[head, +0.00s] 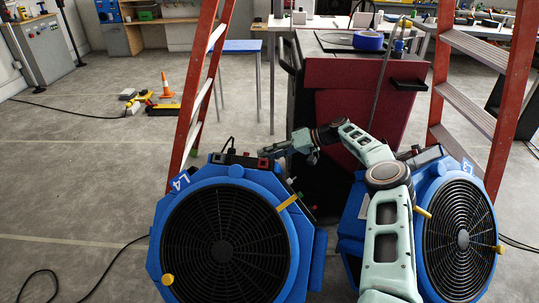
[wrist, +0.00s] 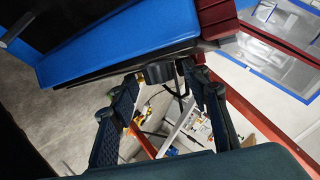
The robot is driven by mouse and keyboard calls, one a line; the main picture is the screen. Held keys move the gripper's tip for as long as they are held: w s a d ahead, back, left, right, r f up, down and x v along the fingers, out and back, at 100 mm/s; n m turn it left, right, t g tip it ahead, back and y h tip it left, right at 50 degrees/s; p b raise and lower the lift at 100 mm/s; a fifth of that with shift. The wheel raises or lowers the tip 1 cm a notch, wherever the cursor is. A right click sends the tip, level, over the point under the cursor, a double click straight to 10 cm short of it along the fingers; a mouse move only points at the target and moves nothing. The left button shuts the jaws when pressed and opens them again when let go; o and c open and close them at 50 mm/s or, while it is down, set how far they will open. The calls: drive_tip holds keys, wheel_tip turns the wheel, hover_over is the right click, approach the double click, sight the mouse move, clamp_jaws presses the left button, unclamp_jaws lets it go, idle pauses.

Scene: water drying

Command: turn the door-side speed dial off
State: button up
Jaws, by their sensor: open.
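Two blue drum fans stand in the head view, the left one (head: 222,238) marked L4 and the right one (head: 462,240) marked L3. My arm reaches over between them to the left fan. My gripper (head: 265,153) is at the dark control box (head: 236,160) on the left fan's top. In the wrist view my gripper (wrist: 163,78) is open, its fingers apart. A small black part (wrist: 160,72), possibly the dial, shows between the fingertips under the blue casing (wrist: 130,42). I cannot tell whether they touch it, or its setting. No label shows which side is the door.
Red ladder legs (head: 201,95) rise close behind the left fan, and another red ladder (head: 487,90) stands behind the right fan. A red and black cabinet (head: 350,95) stands behind my arm. A black cable (head: 110,270) lies on the floor at left.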

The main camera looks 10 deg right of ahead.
drive_tip(key=shift+d, duration=0.1)
drive_tip(key=v, duration=1.1)
drive_tip(key=shift+s+d+r, duration=0.2)
drive_tip(key=shift+d, duration=0.1)
